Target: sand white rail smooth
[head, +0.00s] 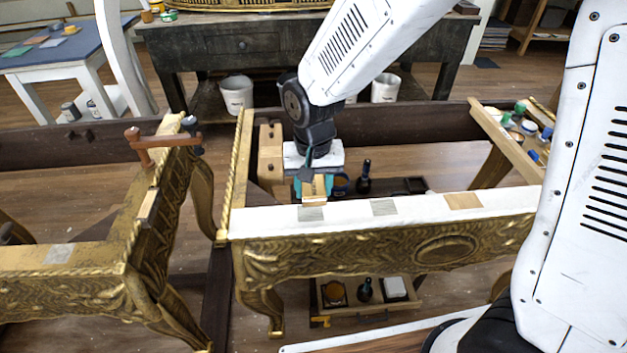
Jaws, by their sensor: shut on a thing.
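The white rail (425,207) runs along the top of the gilt console's carved front (370,253). Two grey patches, a left one (311,213) and a middle one (384,207), and a tan patch (463,201) show on its top. My gripper (314,189) points down at the rail's back edge, near its left end, just behind the left grey patch. It is shut on a small tan block (316,183), seen between teal parts. The block's underside is hidden, so I cannot tell whether it touches the rail.
A second gilt frame (75,258) stands at left with a brown clamp (150,143) on it. Jars (528,125) crowd the right side rail. A low tray (367,303) with a dark bottle sits below the front. White buckets (236,95) stand behind, under a dark workbench (240,45).

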